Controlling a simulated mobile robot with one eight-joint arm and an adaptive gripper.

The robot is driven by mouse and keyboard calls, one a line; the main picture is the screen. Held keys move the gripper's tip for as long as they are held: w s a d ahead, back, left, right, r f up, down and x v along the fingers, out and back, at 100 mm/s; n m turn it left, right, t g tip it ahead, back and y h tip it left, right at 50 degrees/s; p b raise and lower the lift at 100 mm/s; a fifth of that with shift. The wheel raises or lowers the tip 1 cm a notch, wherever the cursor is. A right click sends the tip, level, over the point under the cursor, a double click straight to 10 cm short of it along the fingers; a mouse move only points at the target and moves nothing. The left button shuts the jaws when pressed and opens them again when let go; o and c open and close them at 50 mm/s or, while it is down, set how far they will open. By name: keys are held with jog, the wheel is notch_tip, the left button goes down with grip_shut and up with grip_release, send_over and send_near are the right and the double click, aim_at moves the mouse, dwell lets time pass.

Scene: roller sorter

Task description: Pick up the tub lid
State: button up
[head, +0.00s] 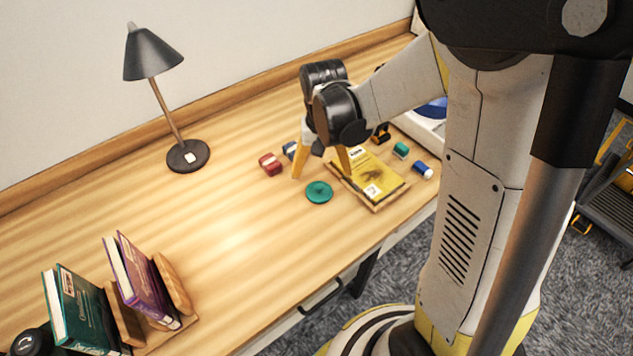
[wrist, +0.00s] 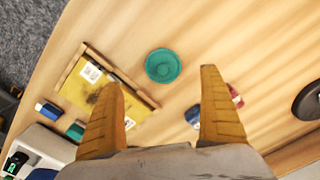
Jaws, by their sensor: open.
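The tub lid is a round teal-green disc (head: 319,192) lying flat on the wooden desk, just left of a yellow book. It also shows in the wrist view (wrist: 163,66), with a raised rim and a recessed middle. My gripper (head: 322,176) is above the desk, a little behind the lid in the head view, with its yellow fingers spread. In the wrist view the open fingers (wrist: 160,85) point toward the lid, which lies beyond the tips and between their lines. Nothing is between the fingers.
A red block (head: 270,164) and a blue one (head: 290,150) sit behind left. Green (head: 401,150) and blue (head: 422,169) spools lie right. A lamp (head: 188,155) and bookends (head: 150,325) stand left. Desk left of the lid is clear.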

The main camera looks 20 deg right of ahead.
aim_at(319, 187)
jog(key=f+b, duration=0.1)
jog(key=f, duration=0.1)
jog(key=f+b, duration=0.1)
jog(key=f, duration=0.2)
jog(key=f+b, duration=0.1)
jog(key=f, duration=0.2)
jog(key=shift+w+a+f, duration=0.1)
jog(key=shift+w+a, duration=0.1)
jog(key=shift+w, duration=0.05)
jog(key=c, duration=0.9)
